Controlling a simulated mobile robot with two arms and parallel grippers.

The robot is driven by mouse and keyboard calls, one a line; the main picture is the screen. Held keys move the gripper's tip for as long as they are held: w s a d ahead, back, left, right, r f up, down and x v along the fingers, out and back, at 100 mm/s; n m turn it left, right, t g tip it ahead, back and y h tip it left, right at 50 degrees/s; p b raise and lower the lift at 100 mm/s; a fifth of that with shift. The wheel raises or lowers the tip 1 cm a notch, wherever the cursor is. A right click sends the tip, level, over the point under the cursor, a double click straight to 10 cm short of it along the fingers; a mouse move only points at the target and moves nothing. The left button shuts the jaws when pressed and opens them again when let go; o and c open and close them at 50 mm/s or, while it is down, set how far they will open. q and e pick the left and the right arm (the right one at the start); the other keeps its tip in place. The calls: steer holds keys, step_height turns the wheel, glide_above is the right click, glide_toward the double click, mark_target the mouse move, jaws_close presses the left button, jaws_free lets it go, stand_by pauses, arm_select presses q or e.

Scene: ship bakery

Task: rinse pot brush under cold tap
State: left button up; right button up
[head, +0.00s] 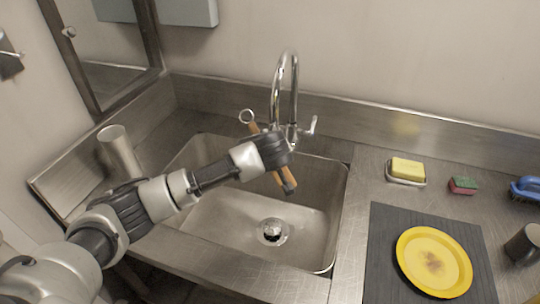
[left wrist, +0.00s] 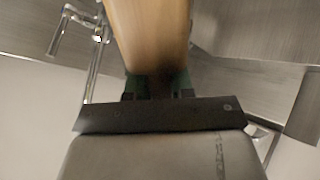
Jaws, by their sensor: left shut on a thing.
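The pot brush has a wooden handle (head: 253,127) with a metal ring at its upper left end and a small dark end at lower right. My left gripper (head: 272,150) is shut on it, hiding the middle of the handle, and holds it tilted above the sink basin (head: 225,220). The wood fills the top middle of the left wrist view (left wrist: 150,35), between my fingertips (left wrist: 157,86). The chrome tap (head: 277,90) arches just behind my gripper; its lever (head: 312,125) is at its right. I see no water stream; the spout's end is partly hard to make out. My right gripper is not in view.
Right of the sink, a yellow sponge in a dish (head: 406,171), a red-green sponge (head: 463,186) and a blue brush (head: 526,188) stand along the back. A stained yellow plate (head: 420,250) lies on a dark mat (head: 383,240). A metal cylinder (head: 118,150) stands left.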

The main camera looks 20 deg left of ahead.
arm_select(q)
steer(key=shift+s, duration=0.1)
steer(key=shift+s+d+r+p, duration=0.1)
steer(key=shift+s+d+p, duration=0.15)
steer(key=shift+s+p, duration=0.3)
steer(key=shift+s+d+r+p, duration=0.1)
steer(key=shift+s+d+p, duration=0.2)
steer(key=shift+s, duration=0.35)
steer(key=shift+s+d+f+p, duration=0.1)
steer(key=shift+s+d+p, duration=0.25)
steer(key=shift+s, duration=0.45)
steer(key=shift+s+d+p, duration=0.3)
steer(key=shift+s+p, duration=0.15)
steer(key=shift+s, duration=0.4)
steer(key=shift+s+d+f+p, duration=0.1)
steer(key=shift+s+d+p, duration=0.25)
steer(key=shift+s, duration=0.45)
steer(key=p+v, duration=0.5)
steer(key=v, duration=0.1)
steer(key=shift+s+p, duration=0.2)
steer(key=shift+p, duration=0.2)
